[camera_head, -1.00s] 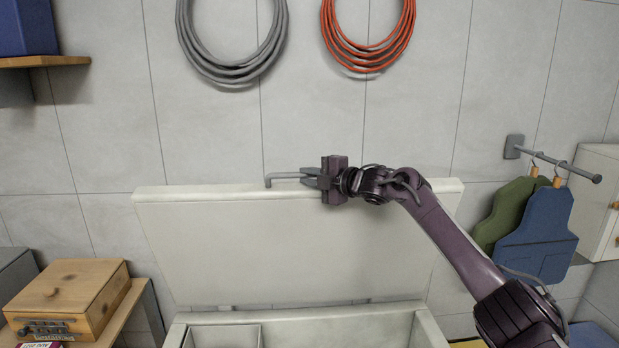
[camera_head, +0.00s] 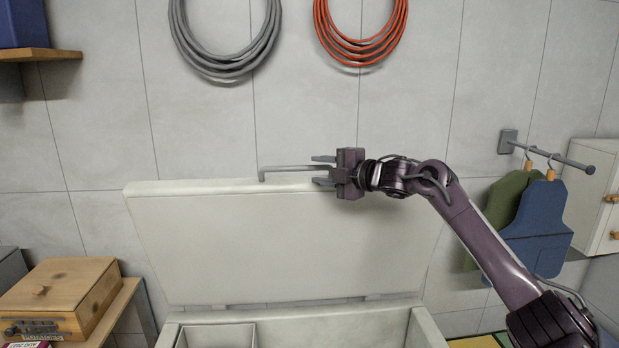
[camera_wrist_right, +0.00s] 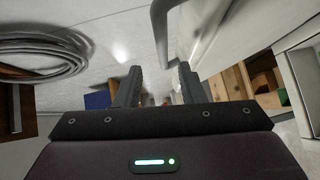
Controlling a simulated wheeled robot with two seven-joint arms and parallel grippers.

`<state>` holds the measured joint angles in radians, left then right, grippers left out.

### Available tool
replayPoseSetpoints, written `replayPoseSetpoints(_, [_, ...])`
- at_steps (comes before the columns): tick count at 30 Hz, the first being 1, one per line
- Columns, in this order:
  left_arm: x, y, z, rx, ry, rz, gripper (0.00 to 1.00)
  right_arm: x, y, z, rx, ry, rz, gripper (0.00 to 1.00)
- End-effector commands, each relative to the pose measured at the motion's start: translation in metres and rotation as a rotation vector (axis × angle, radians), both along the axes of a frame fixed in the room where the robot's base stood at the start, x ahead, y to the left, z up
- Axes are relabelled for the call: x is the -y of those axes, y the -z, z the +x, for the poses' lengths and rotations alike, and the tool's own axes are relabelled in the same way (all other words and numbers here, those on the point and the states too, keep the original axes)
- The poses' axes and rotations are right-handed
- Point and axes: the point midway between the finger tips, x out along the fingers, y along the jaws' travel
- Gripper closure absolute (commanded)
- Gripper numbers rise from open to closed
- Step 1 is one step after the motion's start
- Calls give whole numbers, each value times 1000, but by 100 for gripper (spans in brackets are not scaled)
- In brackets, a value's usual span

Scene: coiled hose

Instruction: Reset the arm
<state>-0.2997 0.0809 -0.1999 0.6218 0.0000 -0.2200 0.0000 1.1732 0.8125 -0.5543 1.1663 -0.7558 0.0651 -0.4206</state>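My right gripper (camera_head: 322,170) is at the upper edge of the raised chest lid (camera_head: 290,245), its fingers pointing left. The fingers are apart, with a gap also visible in the right wrist view (camera_wrist_right: 157,85). A grey bent handle or bar (camera_head: 290,168) runs along the top of the lid, with its right end close to the fingers. In the wrist view the bar (camera_wrist_right: 160,35) shows beyond the fingers, not clasped between them. My left gripper is not in view.
A grey coiled hose (camera_head: 225,60) and an orange one (camera_head: 360,50) hang on the wall above. Aprons (camera_head: 538,235) hang from a rail (camera_head: 550,155) at right. A wooden box (camera_head: 60,295) stands at lower left. The open chest (camera_head: 300,330) is below the lid.

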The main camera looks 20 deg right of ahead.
Motion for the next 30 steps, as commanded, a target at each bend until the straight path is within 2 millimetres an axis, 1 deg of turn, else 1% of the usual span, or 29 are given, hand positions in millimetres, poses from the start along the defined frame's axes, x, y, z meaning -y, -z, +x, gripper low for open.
replayPoseSetpoints(1, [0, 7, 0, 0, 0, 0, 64, 5, 2, -6, 3, 2, -1, 64])
replayPoseSetpoints(6, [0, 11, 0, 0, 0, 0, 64, 9, -1, -17, 0, 0, -1, 64])
replayPoseSetpoints(20, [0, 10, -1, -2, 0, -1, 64, 10, -3, -18, 1, 0, 0, 64])
replayPoseSetpoints(22, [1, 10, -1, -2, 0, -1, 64, 7, 0, -17, -4, 0, 1, 64])
replayPoseSetpoints(24, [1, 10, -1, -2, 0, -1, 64, -3, 12, -16, -17, 3, 4, 64])
replayPoseSetpoints(26, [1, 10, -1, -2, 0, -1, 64, -18, 33, -15, -43, 10, 8, 64])
replayPoseSetpoints(29, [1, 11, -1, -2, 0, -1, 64, -55, 85, -17, -109, 39, 33, 64])
replayPoseSetpoints(30, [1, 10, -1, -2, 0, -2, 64, -72, 109, -22, -141, 57, 50, 64])
